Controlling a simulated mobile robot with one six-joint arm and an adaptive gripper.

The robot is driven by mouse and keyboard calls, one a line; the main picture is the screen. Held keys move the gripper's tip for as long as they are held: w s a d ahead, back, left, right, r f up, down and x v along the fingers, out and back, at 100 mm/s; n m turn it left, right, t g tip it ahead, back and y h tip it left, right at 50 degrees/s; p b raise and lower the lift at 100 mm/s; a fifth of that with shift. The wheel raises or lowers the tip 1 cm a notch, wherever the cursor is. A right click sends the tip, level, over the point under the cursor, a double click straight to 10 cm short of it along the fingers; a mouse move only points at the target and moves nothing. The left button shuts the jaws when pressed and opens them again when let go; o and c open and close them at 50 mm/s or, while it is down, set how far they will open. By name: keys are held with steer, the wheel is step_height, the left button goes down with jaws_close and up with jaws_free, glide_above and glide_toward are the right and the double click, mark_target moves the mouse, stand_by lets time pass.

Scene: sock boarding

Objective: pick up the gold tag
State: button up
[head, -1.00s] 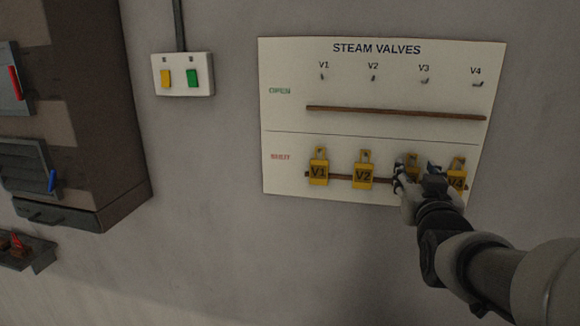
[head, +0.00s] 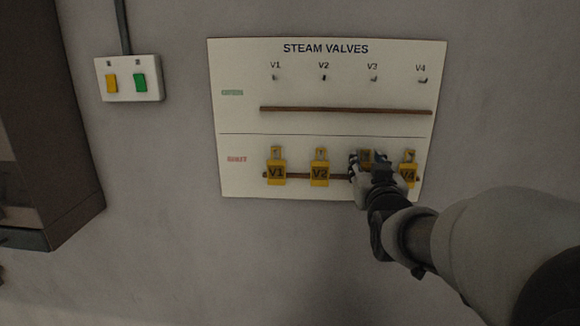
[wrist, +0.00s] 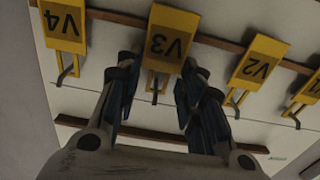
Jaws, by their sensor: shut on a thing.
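Several gold tags hang in a row on the lower part of a white STEAM VALVES board. In the head view V1 (head: 276,172) and V2 (head: 320,174) hang left of my gripper (head: 368,163), and V4 (head: 409,174) hangs to its right, partly covered. The V3 tag (wrist: 166,38) shows upside down in the wrist view, with the fingers of my gripper (wrist: 160,72) on either side of its narrow looped end. My gripper is shut on this V3 tag, which is still at the board. In the head view my gripper hides most of it.
The STEAM VALVES board (head: 230,120) has a bare upper brown rail (head: 345,111) and small hooks under the V1 to V4 labels. A switch box (head: 127,79) with yellow and green switches is at left. A dark cabinet (head: 45,130) stands at far left.

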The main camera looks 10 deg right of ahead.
steer(key=shift+r, duration=0.1)
steer(key=shift+s+r, duration=0.15)
steer(key=shift+s, duration=0.05)
steer(key=s+a+r, duration=0.2)
steer(key=s+r, duration=0.1)
steer(key=s, duration=0.3)
steer(key=s+a+r, duration=0.1)
steer(key=s+r, duration=0.3)
steer(key=s, duration=0.3)
steer(key=shift+a+r, duration=0.25)
steer(key=shift+a, duration=0.15)
steer(key=w+r+g+p, duration=0.1)
steer(key=w+r+p, duration=0.2)
steer(key=r+p, duration=0.7)
steer(key=shift+g, duration=0.3)
steer(key=shift+d+r+b+x, duration=0.15)
steer(key=shift+b+x, duration=0.3)
steer(key=shift+x, duration=1.9)
steer(key=shift+d+r+b+x, duration=0.15)
steer(key=shift+b+x, duration=0.3)
steer(key=shift+x, duration=1.9)
steer(key=shift+w+d+f+b, duration=0.15)
steer(key=shift+w+f+b, duration=0.2)
steer(key=shift+w+f, duration=0.1)
